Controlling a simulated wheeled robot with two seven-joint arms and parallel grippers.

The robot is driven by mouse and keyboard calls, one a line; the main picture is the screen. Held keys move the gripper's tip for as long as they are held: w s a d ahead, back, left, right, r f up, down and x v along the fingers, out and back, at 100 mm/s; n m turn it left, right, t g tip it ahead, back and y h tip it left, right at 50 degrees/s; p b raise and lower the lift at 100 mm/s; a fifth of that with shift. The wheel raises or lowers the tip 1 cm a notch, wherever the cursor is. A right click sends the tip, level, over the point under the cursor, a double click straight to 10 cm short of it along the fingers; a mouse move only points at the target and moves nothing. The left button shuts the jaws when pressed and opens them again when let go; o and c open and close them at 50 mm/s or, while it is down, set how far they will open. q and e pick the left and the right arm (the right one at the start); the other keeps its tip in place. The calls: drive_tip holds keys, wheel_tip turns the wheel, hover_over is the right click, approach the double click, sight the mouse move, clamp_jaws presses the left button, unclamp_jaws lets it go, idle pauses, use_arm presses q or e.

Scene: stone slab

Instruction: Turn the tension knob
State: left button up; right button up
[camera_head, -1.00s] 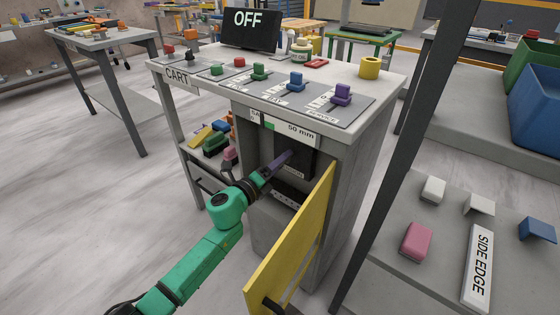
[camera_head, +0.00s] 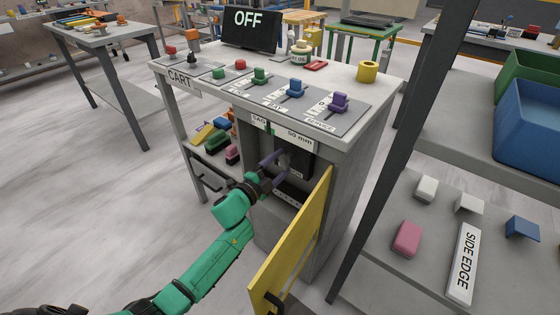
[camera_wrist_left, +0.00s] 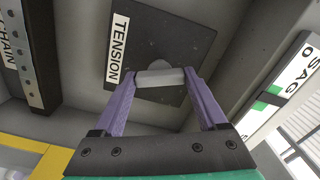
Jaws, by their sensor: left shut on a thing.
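The tension knob (camera_wrist_left: 160,78) is a pale grey bar-shaped grip on a dark square plate labelled TENSION (camera_wrist_left: 178,42). The plate (camera_head: 297,160) also shows inside the open bay of the grey cart. My left gripper (camera_wrist_left: 163,77) has its two purple fingers on either side of the knob, shut on it. In the head view my left gripper (camera_head: 277,160) reaches into the bay from the left, and its fingers partly hide the knob. My right gripper is in neither view.
A yellow door (camera_head: 292,245) stands open to the right of my left wrist. A SAG 50 mm label (camera_head: 283,132) is above the bay. A CHAIN panel (camera_wrist_left: 20,52) is beside the plate. The cart top (camera_head: 352,90) holds several coloured knobs and a screen reading OFF (camera_head: 250,29).

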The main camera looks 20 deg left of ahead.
use_arm(q)
drive_tip(key=shift+n+p, duration=0.3)
drive_tip(key=shift+n, duration=0.4)
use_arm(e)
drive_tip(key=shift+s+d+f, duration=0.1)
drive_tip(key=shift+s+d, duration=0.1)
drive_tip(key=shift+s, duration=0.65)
use_arm(q)
drive_tip(key=o, duration=1.3)
drive_tip(key=p+v, duration=0.1)
drive_tip(key=v, duration=1.3)
drive_tip(key=shift+s, duration=0.3)
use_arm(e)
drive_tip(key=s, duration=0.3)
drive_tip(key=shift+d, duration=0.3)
use_arm(q)
drive_tip(key=shift+a+f, duration=0.1)
